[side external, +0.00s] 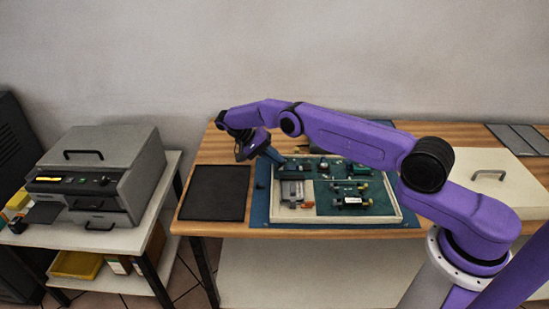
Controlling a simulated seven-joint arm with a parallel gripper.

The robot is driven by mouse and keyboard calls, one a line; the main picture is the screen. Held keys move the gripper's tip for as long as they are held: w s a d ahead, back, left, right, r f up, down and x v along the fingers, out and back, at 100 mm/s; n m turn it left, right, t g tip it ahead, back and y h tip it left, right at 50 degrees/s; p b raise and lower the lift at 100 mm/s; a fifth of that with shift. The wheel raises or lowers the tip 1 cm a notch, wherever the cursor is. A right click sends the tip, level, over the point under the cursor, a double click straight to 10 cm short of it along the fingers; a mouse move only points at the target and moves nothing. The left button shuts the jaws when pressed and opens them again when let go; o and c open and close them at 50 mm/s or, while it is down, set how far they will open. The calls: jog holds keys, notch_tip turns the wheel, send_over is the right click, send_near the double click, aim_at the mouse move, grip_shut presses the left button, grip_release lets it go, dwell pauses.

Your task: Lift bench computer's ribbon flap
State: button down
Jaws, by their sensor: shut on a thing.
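The bench computer (357,216) is a shallow, pale-rimmed open case with a green board, lying on a dark teal mat (260,205) on the wooden bench. A light grey block (292,191) sits in its left part. My gripper (276,157) points down and right at the case's far left corner. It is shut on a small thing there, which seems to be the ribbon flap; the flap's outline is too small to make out. I cannot tell whether it is raised. My arm crosses above the case's far side and hides part of it.
A black mat (215,193) lies left of the case and is bare. A cream panel with a handle (488,175) lies to the right, with dark grey plates (520,137) behind it. A grey machine (98,175) stands on a separate side table at the left.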

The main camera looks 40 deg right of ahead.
jog(key=c, duration=1.2)
grip_release()
jog(key=shift+r, duration=0.1)
notch_tip(320, 180, up, 3)
jog(key=shift+s+r, duration=0.1)
jog(key=shift+r, duration=0.05)
jog(key=shift+s+a+r, duration=0.1)
jog(key=shift+s+r, duration=1.5)
jog(key=shift+s, duration=0.7)
jog(key=shift+s+a+r, duration=0.15)
jog(key=shift+s+r, duration=1.4)
jog(key=shift+s, duration=0.75)
jog(key=shift+s+a+r, duration=0.1)
jog(key=shift+s+r, duration=1.5)
jog(key=shift+s, duration=0.7)
